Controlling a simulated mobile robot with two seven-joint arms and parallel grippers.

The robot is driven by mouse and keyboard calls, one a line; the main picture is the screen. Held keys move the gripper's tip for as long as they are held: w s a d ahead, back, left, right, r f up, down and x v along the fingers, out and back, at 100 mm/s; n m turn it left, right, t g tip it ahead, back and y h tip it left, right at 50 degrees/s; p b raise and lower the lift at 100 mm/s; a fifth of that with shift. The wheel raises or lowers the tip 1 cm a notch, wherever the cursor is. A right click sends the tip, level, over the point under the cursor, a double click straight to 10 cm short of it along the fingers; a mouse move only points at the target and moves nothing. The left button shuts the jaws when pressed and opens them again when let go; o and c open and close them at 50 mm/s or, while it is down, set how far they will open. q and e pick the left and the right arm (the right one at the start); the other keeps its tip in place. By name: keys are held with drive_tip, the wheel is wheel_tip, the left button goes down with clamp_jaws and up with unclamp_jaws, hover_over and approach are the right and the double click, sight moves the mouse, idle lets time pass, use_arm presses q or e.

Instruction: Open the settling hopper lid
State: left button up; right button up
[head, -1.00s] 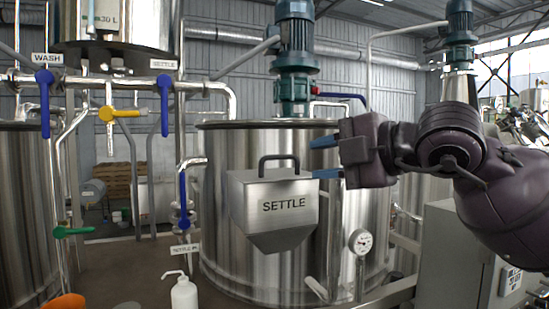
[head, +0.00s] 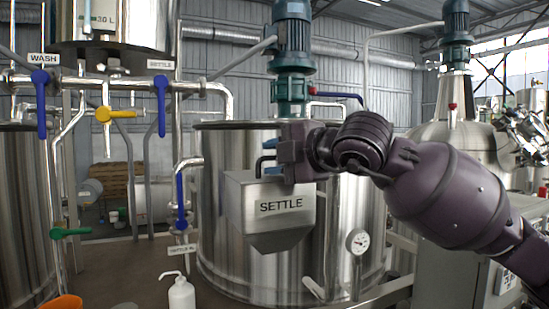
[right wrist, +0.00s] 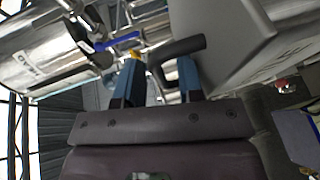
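The settling hopper (head: 278,230) is a grey metal box with a tapered bottom, marked SETTLE, on the front of a steel tank. Its lid (head: 234,177) looks closed. The dark lid handle (head: 259,164) is partly hidden behind my right gripper (head: 268,157) in the head view. In the right wrist view, my right gripper (right wrist: 158,78) has its two blue fingers apart, with the curved handle (right wrist: 184,46) just ahead of and partly between them. I cannot tell whether they touch it. My left gripper is not in view.
The big steel tank (head: 222,150) stands behind the hopper, with a motor (head: 292,45) above it. Pipes with blue valve levers (head: 161,105) stand to the left. A white bottle (head: 181,294) is at the lower left. A gauge (head: 358,242) is right of the hopper.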

drive_tip(key=shift+w+a, duration=0.15)
clamp_jaws()
idle(0.4)
